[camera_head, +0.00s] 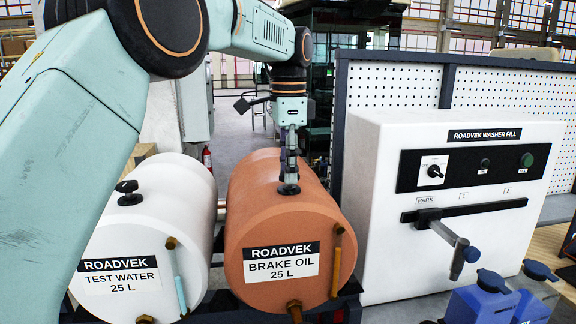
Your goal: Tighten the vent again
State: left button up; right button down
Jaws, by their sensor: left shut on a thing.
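The orange brake oil drum (275,220) lies on its side in the middle, with a dark vent (289,189) on its top. My left gripper (289,179) points straight down and is shut on this vent. The fingers cover most of the vent, so how tightly it sits cannot be told. The white test water drum (150,225) lies to the left, with its own black vent (129,194) on top, apart from my gripper. My right gripper is not in view.
A white washer fill unit (375,190) with a dark panel and a grey lever (452,240) stands close on the right. Blue containers (480,305) stand in front of it. A pegboard (400,95) stands behind. Brass fittings (294,306) stick out from the drum fronts.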

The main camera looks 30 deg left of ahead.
pick_arm(q)
jog(key=shift+w+r, duration=0.1)
jog(key=shift+r, duration=0.1)
dwell(0.4)
jog(key=o, duration=1.2)
jog(key=shift+d+f, duration=0.1)
jog(key=shift+f, duration=0.05)
jog(key=shift+c, duration=0.2)
jog(key=shift+r, duration=3.75)
